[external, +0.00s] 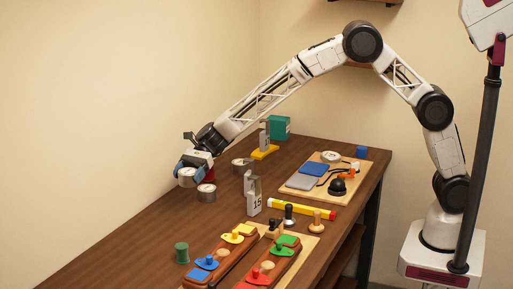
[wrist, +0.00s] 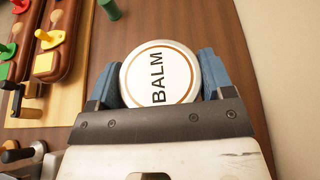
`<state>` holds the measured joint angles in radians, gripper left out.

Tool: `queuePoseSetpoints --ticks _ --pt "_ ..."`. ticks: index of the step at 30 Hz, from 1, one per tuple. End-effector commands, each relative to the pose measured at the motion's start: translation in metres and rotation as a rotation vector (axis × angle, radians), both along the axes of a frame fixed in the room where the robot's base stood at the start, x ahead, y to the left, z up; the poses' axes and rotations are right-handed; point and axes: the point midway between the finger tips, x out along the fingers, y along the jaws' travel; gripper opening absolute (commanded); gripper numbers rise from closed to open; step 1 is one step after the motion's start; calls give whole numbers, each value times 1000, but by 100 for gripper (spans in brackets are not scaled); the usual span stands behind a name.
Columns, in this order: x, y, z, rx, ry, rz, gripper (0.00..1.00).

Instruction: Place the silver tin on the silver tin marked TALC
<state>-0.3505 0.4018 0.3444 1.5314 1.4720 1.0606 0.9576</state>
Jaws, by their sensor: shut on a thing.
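A silver tin (wrist: 160,74) with a white lid marked BALM sits between the blue fingers of my gripper (wrist: 160,80) in the wrist view. In the external view my gripper (external: 190,172) is shut on this tin (external: 187,181) at the table's left side. A second silver tin (external: 206,194) stands upright just right of the held one; I cannot tell whether they touch. Another silver tin (external: 242,165) stands farther back. I cannot read the labels of these standing tins, so I cannot tell which is marked TALC. Neither is visible in the wrist view.
A grey block marked 15 (external: 254,196) stands right of the tins. A yellow bar (external: 301,210), a wooden board with small items (external: 300,187) and peg trays (external: 222,262) lie to the right and front. A green cylinder (external: 181,253) stands near the front. Bare table lies between.

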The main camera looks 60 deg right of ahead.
Motion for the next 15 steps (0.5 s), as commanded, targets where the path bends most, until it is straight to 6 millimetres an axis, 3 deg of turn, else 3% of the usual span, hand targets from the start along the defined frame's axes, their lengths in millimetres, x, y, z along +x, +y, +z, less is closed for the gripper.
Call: queuePoseSetpoints --ticks 1,7,15 --pt "3 -17 6 1 -2 -5 46" --pt "7 -71 18 1 -1 -6 46" --pt "7 -117 29 -1 0 -6 46"
